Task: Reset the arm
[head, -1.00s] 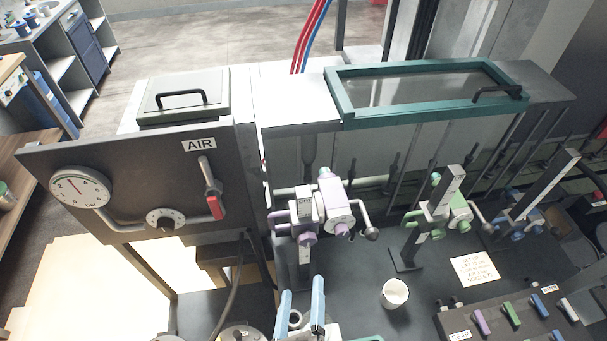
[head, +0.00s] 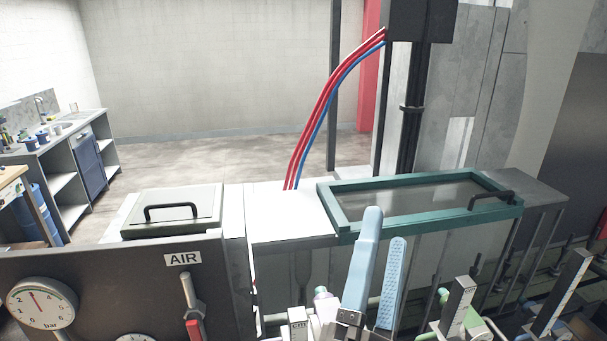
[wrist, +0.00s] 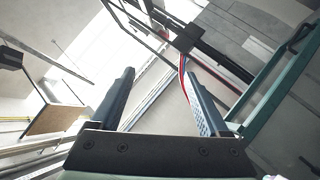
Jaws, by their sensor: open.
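My gripper (head: 384,250) shows in the lower middle of the head view, with two light blue fingers pointing up in front of the teal-framed glass lid. The fingers are apart, with nothing between them. In the wrist view my gripper (wrist: 165,103) is also open and empty, its fingers spread wide. The wrist view is tilted and looks past the fingers to the floor, the wall and the hoses.
The teal-framed lid (head: 345,222) with a black handle lies behind my gripper. An AIR panel (head: 120,275) with gauge and red-handled valve stands left. Spindle stations (head: 458,305) stand right. Red and blue hoses (head: 322,105) rise behind.

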